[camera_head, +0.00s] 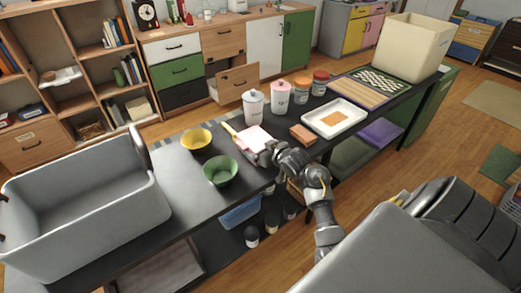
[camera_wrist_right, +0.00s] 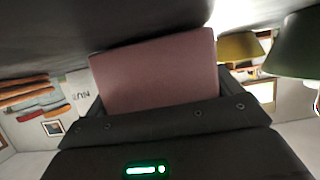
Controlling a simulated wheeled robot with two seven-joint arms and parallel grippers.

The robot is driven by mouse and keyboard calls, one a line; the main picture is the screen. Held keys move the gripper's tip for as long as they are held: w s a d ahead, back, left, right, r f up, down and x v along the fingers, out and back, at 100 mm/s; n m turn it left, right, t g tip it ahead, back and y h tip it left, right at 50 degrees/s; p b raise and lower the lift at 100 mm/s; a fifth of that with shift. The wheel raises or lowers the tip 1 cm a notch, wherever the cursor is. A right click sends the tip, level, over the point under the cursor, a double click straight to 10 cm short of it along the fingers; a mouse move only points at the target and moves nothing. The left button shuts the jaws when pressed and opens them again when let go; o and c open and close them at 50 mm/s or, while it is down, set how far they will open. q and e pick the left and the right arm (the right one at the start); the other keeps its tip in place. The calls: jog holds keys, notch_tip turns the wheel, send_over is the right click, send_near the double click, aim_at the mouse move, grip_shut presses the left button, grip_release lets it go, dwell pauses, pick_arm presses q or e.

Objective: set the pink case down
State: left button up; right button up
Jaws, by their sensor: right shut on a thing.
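The pink case (camera_head: 256,138) is at the middle of the dark table (camera_head: 180,185) in the head view, beyond the green bowl. My right gripper (camera_head: 265,152) is shut on its near end. In the right wrist view the pink case (camera_wrist_right: 155,72) stands out from between the two fingers, its broad face showing. The dark surface beside it in that view looks close, but I cannot tell whether the case touches it. My left gripper is not in view.
A green bowl (camera_head: 220,171) and a yellow bowl (camera_head: 197,140) stand left of the case. White (camera_head: 253,108) and pink (camera_head: 280,98) canisters stand behind it. A brown block (camera_head: 303,134) and white tray (camera_head: 347,108) lie to the right. A grey tub (camera_head: 90,235) fills the left end.

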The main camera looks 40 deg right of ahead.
jog(key=o, duration=0.8)
jog(key=shift+f, duration=0.15)
